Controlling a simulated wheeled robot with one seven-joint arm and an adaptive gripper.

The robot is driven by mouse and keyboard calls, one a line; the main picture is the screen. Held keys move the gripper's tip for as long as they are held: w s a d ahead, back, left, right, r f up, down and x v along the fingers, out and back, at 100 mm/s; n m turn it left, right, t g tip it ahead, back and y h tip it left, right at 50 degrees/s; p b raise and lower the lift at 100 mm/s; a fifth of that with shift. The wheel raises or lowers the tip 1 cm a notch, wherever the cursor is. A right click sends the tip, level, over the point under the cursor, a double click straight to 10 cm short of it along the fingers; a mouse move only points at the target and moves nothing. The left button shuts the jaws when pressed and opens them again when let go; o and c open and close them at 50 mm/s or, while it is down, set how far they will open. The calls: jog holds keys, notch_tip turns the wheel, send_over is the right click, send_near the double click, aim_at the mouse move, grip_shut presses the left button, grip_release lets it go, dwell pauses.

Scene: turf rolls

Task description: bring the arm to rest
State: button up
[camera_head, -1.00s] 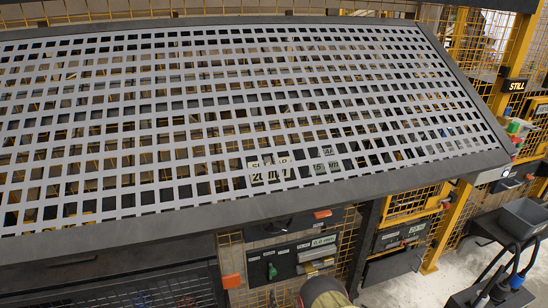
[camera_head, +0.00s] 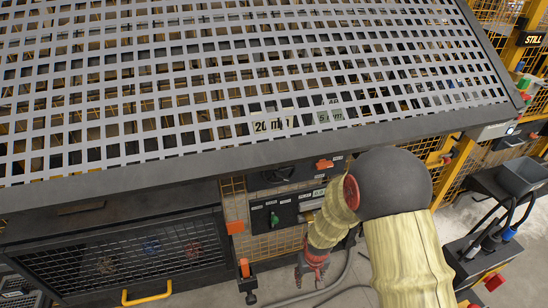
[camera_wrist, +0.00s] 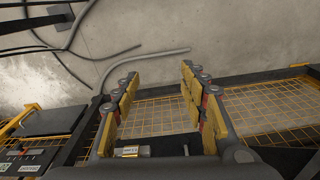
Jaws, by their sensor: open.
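My gripper (camera_wrist: 158,80) is open in the wrist view, its two yellow-padded fingers well apart with nothing between them. Concrete floor and yellow wire mesh show behind it. In the head view my arm folds at a dark round elbow and hangs down in front of the bench at lower right. The gripper end (camera_head: 311,270) is small there, below the bench's front edge, and its fingers are hard to make out.
A large perforated grey table top (camera_head: 230,90) fills the upper head view. A mesh-fronted cabinet (camera_head: 130,262) stands below it at left. Hoses (camera_wrist: 150,58) lie on the open floor (camera_wrist: 235,25).

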jog(key=s+d+r+t, duration=0.1)
jog(key=s+r, duration=0.4)
jog(key=r, duration=0.9)
jog(key=s+d+r+m+t, duration=0.1)
jog(key=s+r, duration=0.5)
jog(key=r, duration=0.8)
jog(key=s+d+r+t, duration=0.2)
jog(key=s+d+r, duration=0.3)
jog(key=r, duration=0.9)
jog(key=shift+s+m+t+p, duration=0.4)
jog(key=shift+s+p, duration=0.05)
jog(key=shift+s, duration=0.2)
